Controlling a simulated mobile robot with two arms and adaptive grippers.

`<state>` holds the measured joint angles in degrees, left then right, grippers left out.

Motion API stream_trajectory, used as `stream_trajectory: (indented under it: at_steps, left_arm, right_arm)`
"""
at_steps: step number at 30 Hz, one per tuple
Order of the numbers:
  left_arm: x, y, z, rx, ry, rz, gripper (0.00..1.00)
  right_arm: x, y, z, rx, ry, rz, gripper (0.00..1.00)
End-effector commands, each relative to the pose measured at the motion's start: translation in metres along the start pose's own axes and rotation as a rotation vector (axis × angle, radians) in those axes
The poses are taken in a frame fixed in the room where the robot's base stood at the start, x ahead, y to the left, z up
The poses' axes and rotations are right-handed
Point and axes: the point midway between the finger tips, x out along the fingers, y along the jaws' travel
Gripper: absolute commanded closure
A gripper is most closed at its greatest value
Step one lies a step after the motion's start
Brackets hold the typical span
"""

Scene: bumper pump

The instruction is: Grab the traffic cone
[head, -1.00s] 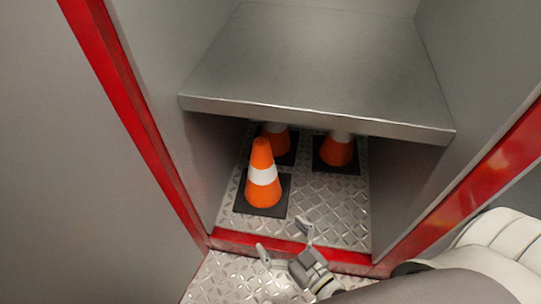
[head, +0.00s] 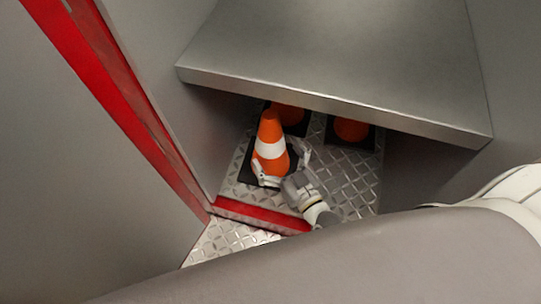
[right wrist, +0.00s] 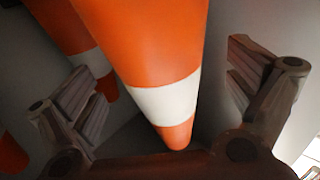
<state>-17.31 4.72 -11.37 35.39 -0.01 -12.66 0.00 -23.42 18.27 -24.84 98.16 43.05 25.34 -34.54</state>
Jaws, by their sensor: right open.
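An orange traffic cone with a white band (head: 270,149) stands upright on its black square base on the patterned metal floor of the compartment. In the right wrist view the same cone (right wrist: 165,100) fills the middle, between the two spread fingers (right wrist: 170,100), with a gap on both sides. Two more cones stand behind, a left one (head: 290,115) and a right one (head: 350,130), their tops hidden by the shelf. My left gripper is not in view.
A grey metal shelf (head: 340,60) overhangs the cones closely. A red sill (head: 260,216) crosses the compartment's front edge, and a red frame (head: 110,110) runs along the left. Bare floor (head: 340,180) shows right of the front cone.

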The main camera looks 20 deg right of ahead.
Motion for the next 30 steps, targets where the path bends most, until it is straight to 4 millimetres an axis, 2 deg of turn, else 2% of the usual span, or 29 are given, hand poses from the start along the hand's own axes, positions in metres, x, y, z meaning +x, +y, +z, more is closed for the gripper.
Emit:
stream_trajectory:
  at_steps: [3, 6, 15, 30]
  left_arm:
    - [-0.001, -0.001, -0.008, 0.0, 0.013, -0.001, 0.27]
    - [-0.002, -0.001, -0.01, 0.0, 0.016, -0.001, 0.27]
    - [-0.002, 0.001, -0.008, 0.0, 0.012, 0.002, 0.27]
    - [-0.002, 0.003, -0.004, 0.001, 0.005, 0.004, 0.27]
  right_arm:
    - [0.019, 0.001, 0.001, 0.0, 0.003, 0.0, 0.0]
    - [0.03, 0.001, 0.001, 0.001, 0.002, 0.001, 0.0]
    - [0.035, 0.001, 0.002, 0.0, 0.0, 0.0, 0.0]
    - [0.034, 0.001, 0.002, 0.0, 0.001, 0.001, 0.63]
